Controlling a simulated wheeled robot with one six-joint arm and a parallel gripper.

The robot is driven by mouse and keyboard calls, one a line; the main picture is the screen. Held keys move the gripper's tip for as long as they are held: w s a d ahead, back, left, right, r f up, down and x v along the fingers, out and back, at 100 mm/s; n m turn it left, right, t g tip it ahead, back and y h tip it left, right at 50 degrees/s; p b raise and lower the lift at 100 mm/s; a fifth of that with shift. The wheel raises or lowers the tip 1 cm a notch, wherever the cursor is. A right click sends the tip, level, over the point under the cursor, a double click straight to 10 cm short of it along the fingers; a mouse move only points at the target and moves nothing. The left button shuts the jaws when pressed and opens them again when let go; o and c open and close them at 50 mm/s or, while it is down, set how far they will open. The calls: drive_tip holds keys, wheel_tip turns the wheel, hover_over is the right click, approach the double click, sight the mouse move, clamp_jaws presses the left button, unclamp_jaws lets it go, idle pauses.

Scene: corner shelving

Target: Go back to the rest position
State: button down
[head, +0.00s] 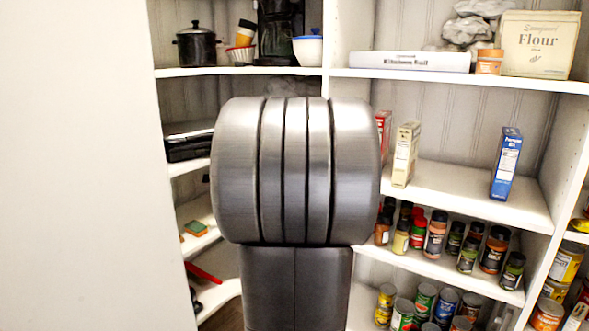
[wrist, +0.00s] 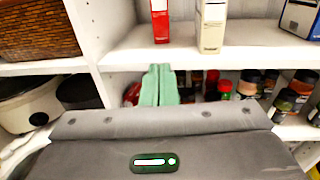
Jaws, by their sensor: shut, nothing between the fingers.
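My gripper (wrist: 158,85) shows in the wrist view as two green fingers held together, shut and empty. It points toward the shelving, just below the edge of a white shelf (wrist: 195,54) that bears boxes. The fingers appear in front of the spice jars and seem apart from them, though the exact gap is hard to tell. In the head view, my own arm fills the middle of the picture and hides the gripper and part of the corner shelves.
Beige (head: 405,154) and blue (head: 506,163) boxes stand on the right middle shelf. Several spice jars (head: 435,234) stand below, with cans (head: 424,303) lower down. A black pot (head: 196,46) is at upper left. A wicker basket (wrist: 38,30) and white cooker (wrist: 28,103) show at left in the wrist view.

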drive_tip(key=v, duration=0.4)
drive_tip(key=shift+s, duration=0.2)
drive_tip(key=shift+a, duration=0.1)
